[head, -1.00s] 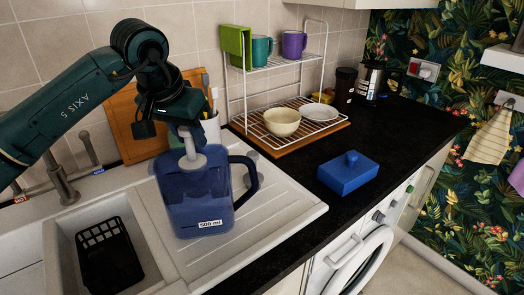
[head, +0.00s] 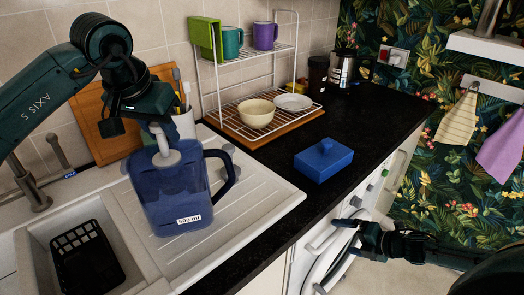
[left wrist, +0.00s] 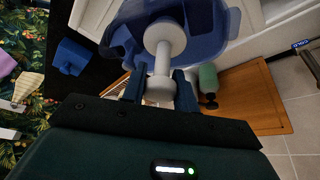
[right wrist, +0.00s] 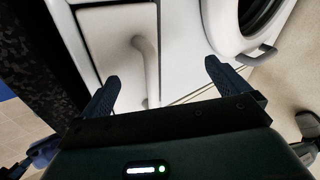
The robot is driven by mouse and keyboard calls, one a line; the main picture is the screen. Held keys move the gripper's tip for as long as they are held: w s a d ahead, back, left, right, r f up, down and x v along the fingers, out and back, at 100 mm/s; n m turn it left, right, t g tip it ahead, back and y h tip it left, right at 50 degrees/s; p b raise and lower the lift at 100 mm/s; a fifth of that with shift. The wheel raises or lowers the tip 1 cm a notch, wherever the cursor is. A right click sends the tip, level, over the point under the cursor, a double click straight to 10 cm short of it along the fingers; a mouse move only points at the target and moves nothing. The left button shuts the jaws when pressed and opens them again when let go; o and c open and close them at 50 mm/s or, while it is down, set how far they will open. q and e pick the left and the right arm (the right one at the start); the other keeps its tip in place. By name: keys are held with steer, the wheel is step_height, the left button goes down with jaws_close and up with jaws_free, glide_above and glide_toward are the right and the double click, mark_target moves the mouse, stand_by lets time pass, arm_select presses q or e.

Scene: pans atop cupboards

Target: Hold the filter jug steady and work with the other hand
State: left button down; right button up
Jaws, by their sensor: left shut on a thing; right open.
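The filter jug (head: 178,195) is blue and see-through, with a dark handle and a "500 ml" label. It stands upright on the white draining board. My left gripper (head: 162,140) is shut on the pale grey knob (head: 166,157) at its top. In the left wrist view the spool-shaped knob (left wrist: 161,60) sits between the two fingers, with the blue jug (left wrist: 205,25) behind it. My right gripper (head: 338,245) is open and empty in front of the white washing machine, below the worktop edge. The right wrist view shows its fingers (right wrist: 160,85) apart, near a white handle.
A blue lidded box (head: 323,162) stands on the black worktop (head: 268,215). A wire rack (head: 247,95) behind holds mugs, a bowl and a plate. The sink with a black basket (head: 86,258) is at lower left. The worktop around the blue box is clear.

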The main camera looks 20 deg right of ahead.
steer(key=w+d+r+n+t+h, duration=0.1)
steer(key=w+d+r+h, duration=0.15)
steer(key=d+r, duration=0.8)
steer(key=w+d+r+t+h, duration=0.15)
steer(key=w+d+r, duration=0.25)
steer(key=d+r, duration=0.65)
steer(key=w+a+r+m+t+y, duration=0.1)
steer(key=w+a+r+t+y, duration=0.15)
steer(key=w+r, duration=0.45)
steer(key=w+a+r+m+t+y, duration=0.1)
steer(key=w+a+r, duration=0.3)
steer(key=r, duration=0.6)
arm_select(q)
steer(key=shift+s, duration=0.1)
arm_select(e)
steer(key=m+g+y, duration=0.7)
steer(key=g+y, duration=0.7)
steer(key=g, duration=0.2)
glide_toward(189, 187)
steer(key=w+a+r, duration=0.2)
steer(key=w+a, duration=0.2)
steer(key=a, duration=0.1)
steer(key=shift+w+a, duration=0.2)
steer(key=shift+w, duration=0.2)
